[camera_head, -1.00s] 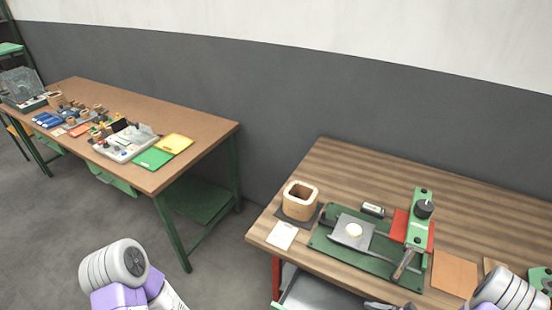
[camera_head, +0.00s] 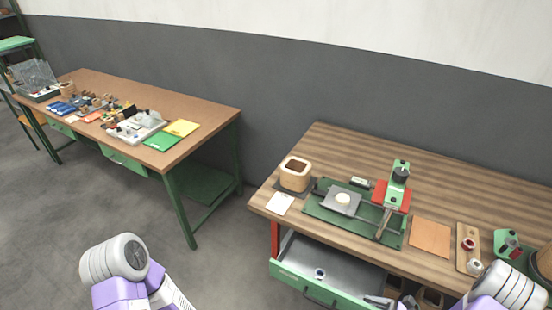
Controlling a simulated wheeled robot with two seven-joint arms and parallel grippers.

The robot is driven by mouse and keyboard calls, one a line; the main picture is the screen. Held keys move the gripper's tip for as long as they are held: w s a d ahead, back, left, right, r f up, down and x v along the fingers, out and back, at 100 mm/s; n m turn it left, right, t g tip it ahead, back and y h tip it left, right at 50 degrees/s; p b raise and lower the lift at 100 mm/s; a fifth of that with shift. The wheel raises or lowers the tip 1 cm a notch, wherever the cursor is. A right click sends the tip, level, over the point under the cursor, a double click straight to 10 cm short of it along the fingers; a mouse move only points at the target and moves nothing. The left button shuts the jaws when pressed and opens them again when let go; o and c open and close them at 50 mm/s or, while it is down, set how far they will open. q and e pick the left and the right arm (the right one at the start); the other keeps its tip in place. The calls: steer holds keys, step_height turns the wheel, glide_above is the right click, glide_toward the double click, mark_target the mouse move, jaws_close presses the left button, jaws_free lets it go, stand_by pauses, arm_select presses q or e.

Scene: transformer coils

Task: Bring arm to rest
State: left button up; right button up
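My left arm (camera_head: 130,270) shows as a white and purple link at the lower left, over the floor. Its gripper is outside the picture. My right arm (camera_head: 505,290) shows at the lower right, in front of the wooden workbench (camera_head: 450,205). A grey piece that looks like part of my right gripper (camera_head: 385,302) shows at the bottom edge, by the front of the open green drawer (camera_head: 315,288). Its fingers are cut off, so I cannot tell if it is open.
The workbench holds a wooden coil form (camera_head: 295,174), a green winding fixture (camera_head: 328,209), a white card (camera_head: 279,203), and an orange sheet (camera_head: 430,238). A small round item (camera_head: 319,273) lies in the drawer. A second table (camera_head: 210,110) with several parts stands left. Floor between is clear.

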steer(key=s+a+f+n+g+h+b, duration=0.4)
steer(key=s+a+f+n+g+b, duration=0.2)
steer(key=s+a+f+n+g, duration=0.55)
arm_select(q)
step_height(320, 180, down, 9)
steer(key=b, duration=0.3)
steer(key=shift+f, duration=0.15)
arm_select(e)
steer(key=w+a+f+n+t+h, duration=0.3)
steer(key=w+a+f+n+t, duration=0.1)
steer(key=a+n, duration=0.4)
steer(key=shift+w+a+f+n+t, duration=0.2)
steer(key=shift+w+f+n+t, duration=0.25)
steer(key=shift+f+n, duration=0.85)
steer(key=shift+f, duration=0.1)
